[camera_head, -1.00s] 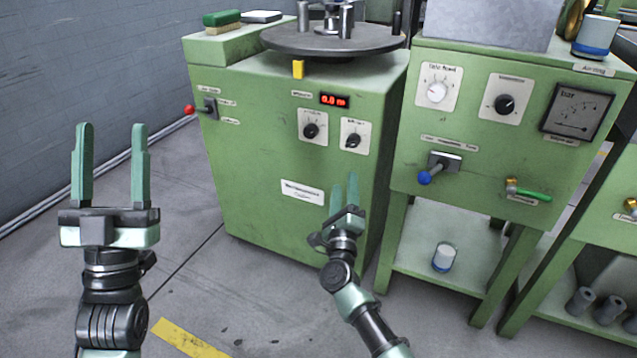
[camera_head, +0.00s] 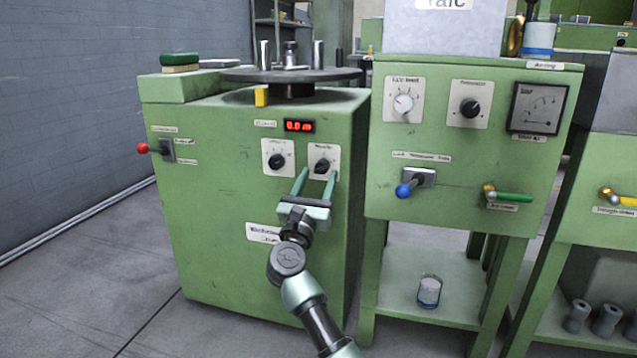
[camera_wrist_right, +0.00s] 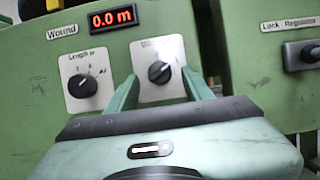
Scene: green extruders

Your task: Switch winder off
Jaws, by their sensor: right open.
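The winder is a green cabinet (camera_head: 215,215) with a dark round turntable (camera_head: 290,74) on top. Its front has a red display reading 0.0 m (camera_head: 299,126) and two black knobs on white plates, a left knob (camera_head: 276,160) and a right knob (camera_head: 322,166). In the right wrist view the right knob (camera_wrist_right: 159,72) sits between and beyond the fingers, its plate label too blurred to read. My right gripper (camera_head: 318,178) is open and empty, fingertips just below and in front of the right knob; contact cannot be told. My left gripper is out of the head view.
A red-tipped lever (camera_head: 143,148) sticks out at the cabinet's left. Floor at the left is clear.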

